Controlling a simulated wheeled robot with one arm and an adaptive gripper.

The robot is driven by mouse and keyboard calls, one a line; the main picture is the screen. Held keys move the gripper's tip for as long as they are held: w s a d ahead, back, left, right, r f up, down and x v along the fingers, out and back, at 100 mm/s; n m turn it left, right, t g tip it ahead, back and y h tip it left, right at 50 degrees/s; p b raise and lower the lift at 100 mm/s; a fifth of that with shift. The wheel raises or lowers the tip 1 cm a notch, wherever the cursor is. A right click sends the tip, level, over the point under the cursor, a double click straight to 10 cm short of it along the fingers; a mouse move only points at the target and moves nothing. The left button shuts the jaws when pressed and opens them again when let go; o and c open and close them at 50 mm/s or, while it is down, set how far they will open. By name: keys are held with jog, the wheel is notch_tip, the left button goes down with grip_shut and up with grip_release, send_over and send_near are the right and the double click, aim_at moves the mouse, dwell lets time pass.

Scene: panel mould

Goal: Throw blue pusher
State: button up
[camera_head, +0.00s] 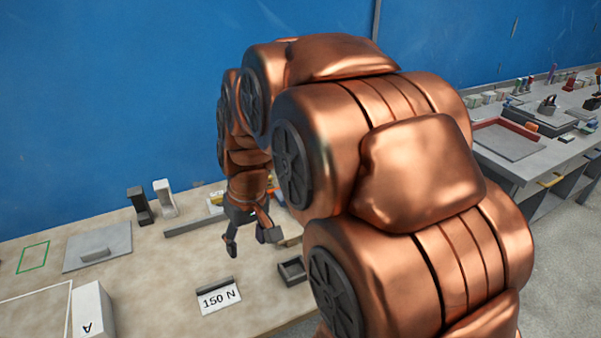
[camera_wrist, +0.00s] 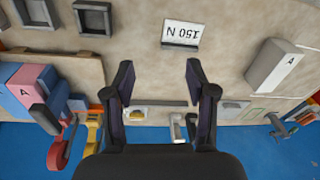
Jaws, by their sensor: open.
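My gripper (camera_head: 252,240) hangs over the bench with its fingers pointing down, apart and empty. In the wrist view my gripper (camera_wrist: 160,75) is open, with bare bench between the fingers. No part is clearly recognisable as the blue pusher. My arm hides this side of the bench in the head view.
A 150 N sign (camera_head: 218,297) stands on the bench (camera_head: 165,265). A small dark open tray (camera_head: 292,271) is beside it. A white block marked A (camera_head: 92,311) and a grey plate (camera_head: 97,246) are to the left. A black upright (camera_head: 140,206) and white upright (camera_head: 165,198) stand near the blue wall.

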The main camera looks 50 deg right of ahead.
jog(key=w+d+t, duration=0.1)
jog(key=w+d, duration=0.2)
jog(key=d, duration=0.6)
jog(key=w+d+r+m+t+h+p, duration=0.1)
jog(key=w+d, duration=0.2)
jog(key=d, duration=0.6)
jog(key=w+d+r+m+t+h, duration=0.1)
jog(key=w+d, duration=0.2)
jog(key=d, duration=0.6)
jog(key=shift+w+p, duration=0.3)
jog(key=shift+p, duration=0.1)
jog(key=shift+p+x, duration=1.25)
jog(key=shift+x, duration=2.55)
grip_shut()
